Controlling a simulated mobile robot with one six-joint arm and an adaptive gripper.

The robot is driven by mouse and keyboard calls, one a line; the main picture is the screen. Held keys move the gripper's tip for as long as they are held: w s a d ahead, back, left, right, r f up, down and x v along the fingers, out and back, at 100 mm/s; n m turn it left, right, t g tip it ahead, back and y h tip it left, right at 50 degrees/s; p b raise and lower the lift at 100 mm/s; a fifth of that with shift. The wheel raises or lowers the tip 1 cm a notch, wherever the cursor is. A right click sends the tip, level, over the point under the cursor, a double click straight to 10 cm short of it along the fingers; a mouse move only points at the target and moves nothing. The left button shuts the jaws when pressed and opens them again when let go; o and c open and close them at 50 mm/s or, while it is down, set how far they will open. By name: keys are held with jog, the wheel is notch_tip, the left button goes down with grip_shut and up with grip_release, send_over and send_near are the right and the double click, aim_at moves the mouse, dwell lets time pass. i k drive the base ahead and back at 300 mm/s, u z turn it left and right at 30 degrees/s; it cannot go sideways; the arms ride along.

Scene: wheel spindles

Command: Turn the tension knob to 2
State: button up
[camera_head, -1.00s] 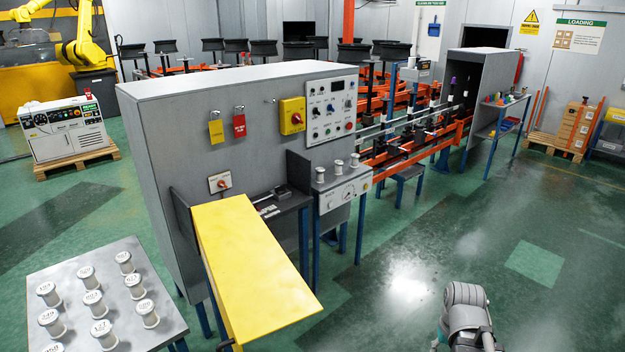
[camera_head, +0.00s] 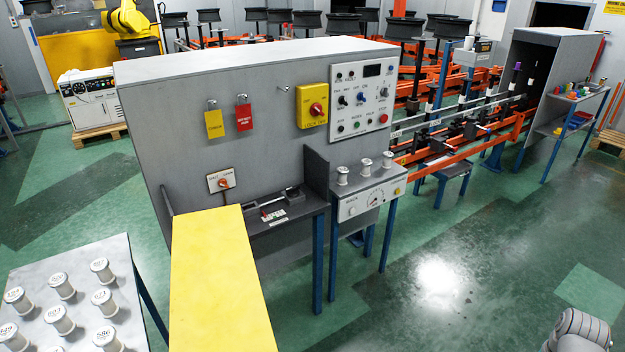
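A small grey console (camera_head: 388,187) stands at the right end of the large grey cabinet, on blue legs. Its white front face carries a round dial (camera_head: 376,198) with marks around it, a pale round knob (camera_head: 351,210) at its left and a small yellow part at its right. The lettering is too small to tell which is the tension knob or its setting. A white control panel (camera_head: 360,97) higher on the cabinet also bears several knobs and buttons. A grey part of my arm shows at the bottom right corner, far from the console. My gripper's fingers are not visible.
A yellow sloping surface (camera_head: 220,285) juts toward me left of the console. A table (camera_head: 25,262) with several white spools stands at lower left. Three spools stand on the console top. The green floor (camera_head: 440,300) in front of the console is clear.

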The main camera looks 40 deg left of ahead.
aim_at(294, 190)
jog(key=i, duration=0.85)
jog(key=u, duration=0.55)
jog(key=i, duration=0.7)
jog(key=u, duration=0.8)
jog(key=i, duration=0.5)
jog(key=u, duration=0.35)
jog(key=k, duration=0.9)
jog(key=i, duration=0.15)
jog(key=u, duration=0.15)
